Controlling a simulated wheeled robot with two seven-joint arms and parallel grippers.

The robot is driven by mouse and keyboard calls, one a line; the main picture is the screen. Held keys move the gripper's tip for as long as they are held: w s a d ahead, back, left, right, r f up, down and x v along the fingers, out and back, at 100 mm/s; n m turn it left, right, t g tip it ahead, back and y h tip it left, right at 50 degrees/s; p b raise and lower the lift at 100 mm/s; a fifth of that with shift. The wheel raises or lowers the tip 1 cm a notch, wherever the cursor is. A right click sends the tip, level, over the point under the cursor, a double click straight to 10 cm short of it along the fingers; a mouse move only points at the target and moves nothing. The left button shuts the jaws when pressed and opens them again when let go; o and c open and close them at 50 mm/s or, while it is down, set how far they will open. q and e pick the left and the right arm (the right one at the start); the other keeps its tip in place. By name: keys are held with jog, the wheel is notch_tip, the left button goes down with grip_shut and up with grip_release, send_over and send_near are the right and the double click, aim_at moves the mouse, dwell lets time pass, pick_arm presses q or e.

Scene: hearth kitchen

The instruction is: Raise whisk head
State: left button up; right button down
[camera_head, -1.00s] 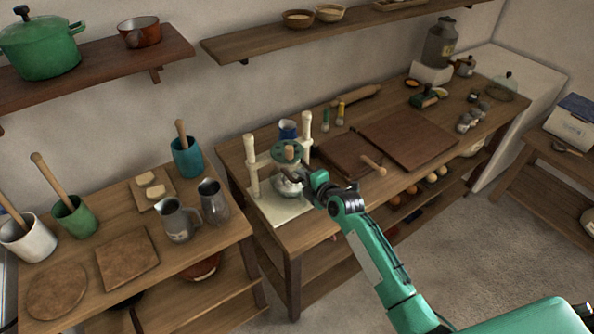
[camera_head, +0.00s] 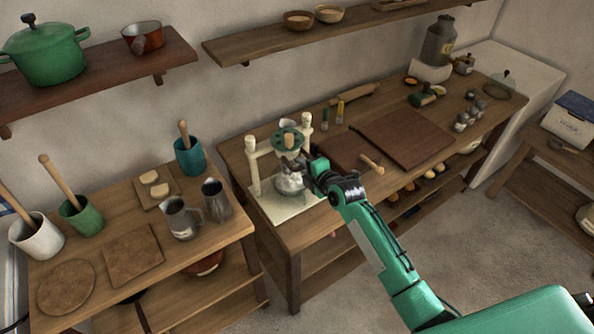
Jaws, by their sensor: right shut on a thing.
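The whisk stand has two cream posts on a pale base (camera_head: 280,208). Its whisk head (camera_head: 288,138), a green disc with a wooden knob, sits between the posts near their tops. A shiny round vessel or whisk part (camera_head: 289,184) is below it; the details are too small to tell. My right gripper (camera_head: 303,166) reaches in from the right, at the front of the stand, shut on a part of the whisk head. The dark fingers hide the exact grip point. My left gripper is not in view.
A wooden board (camera_head: 405,139) and a rolling pin (camera_head: 355,95) lie to the right on the same table. Metal jugs (camera_head: 181,219) stand on the left table. A shelf (camera_head: 340,30) runs along the wall above. The floor on the right is clear.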

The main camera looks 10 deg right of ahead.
jog(key=c, duration=1.3)
grip_release()
jog(key=p+v, duration=0.3)
jog(key=v, duration=0.4)
jog(key=shift+p, duration=0.35)
